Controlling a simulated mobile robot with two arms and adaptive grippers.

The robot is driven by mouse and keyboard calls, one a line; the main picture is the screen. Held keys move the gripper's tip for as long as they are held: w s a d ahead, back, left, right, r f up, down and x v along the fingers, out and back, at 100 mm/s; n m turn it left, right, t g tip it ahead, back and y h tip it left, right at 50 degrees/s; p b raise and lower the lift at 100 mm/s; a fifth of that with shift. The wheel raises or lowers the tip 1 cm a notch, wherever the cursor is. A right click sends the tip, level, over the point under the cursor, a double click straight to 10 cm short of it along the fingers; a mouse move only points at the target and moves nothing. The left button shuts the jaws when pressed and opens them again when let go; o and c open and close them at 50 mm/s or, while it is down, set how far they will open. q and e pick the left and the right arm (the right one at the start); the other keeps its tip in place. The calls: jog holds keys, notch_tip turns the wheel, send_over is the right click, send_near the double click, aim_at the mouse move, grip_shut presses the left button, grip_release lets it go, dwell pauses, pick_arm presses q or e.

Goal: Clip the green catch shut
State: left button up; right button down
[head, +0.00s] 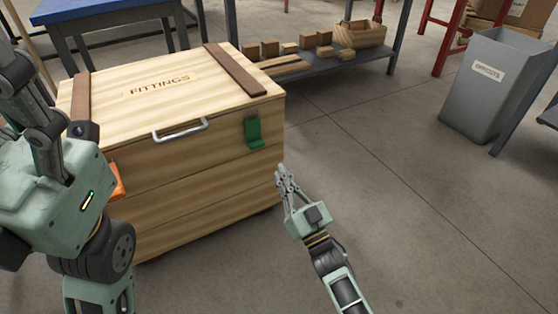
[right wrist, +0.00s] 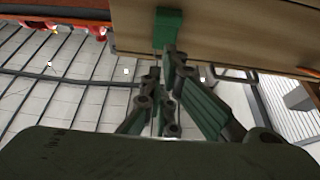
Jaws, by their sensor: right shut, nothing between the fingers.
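The green catch (head: 253,132) is on the front of the wooden chest (head: 200,190), near its right corner. Its lower end seems to stick out from the wood; I cannot tell whether it is latched. The lid (head: 140,110), marked FITTINGS, lies down on the chest. My right gripper (head: 283,170) is shut and empty, below and right of the catch in the head view. In the right wrist view its fingertips (right wrist: 170,62) point toward the green catch (right wrist: 168,26); contact is unclear. My left gripper (head: 50,110) is large at the left edge, its fingertips partly cut off.
A metal handle (head: 180,130) is on the chest's front. An orange part (head: 117,181) shows partly behind my left arm. A low shelf (head: 320,68) with wooden blocks stands behind, and a grey bin (head: 490,90) at right. The floor right of the chest is clear.

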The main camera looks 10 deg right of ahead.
jog(key=s+d+f, duration=0.1)
jog(key=s+f, duration=0.3)
jog(key=shift+s+d+f+p, duration=0.15)
jog(key=shift+d+p, duration=0.05)
jog(key=shift+p, duration=0.25)
